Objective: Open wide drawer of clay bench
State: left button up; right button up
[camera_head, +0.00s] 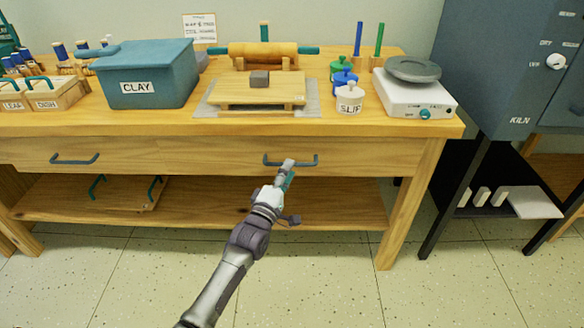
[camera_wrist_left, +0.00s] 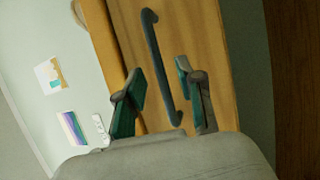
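The clay bench (camera_head: 440,126) has two drawers side by side under its top, and both look shut. The wider drawer front (camera_head: 370,158) is on the right. It has a dark blue-grey bar handle (camera_head: 306,162). In the left wrist view this handle (camera_wrist_left: 158,62) runs slantwise in front of the wooden drawer front. My left gripper (camera_head: 288,170) is at the middle of that handle. In the left wrist view its teal fingers (camera_wrist_left: 160,72) stand apart, with the handle between them. I cannot tell if either finger touches it. My right gripper is not in view.
The narrower left drawer has its own handle (camera_head: 75,160). The bench top holds a clay bin (camera_head: 160,85), a board (camera_head: 235,90), a slip jar (camera_head: 349,98) and a scale (camera_head: 400,92). A kiln (camera_head: 490,70) stands to the right. The floor in front is clear.

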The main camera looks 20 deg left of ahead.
pick_arm(q)
jog(key=shift+x, duration=1.6)
grip_shut()
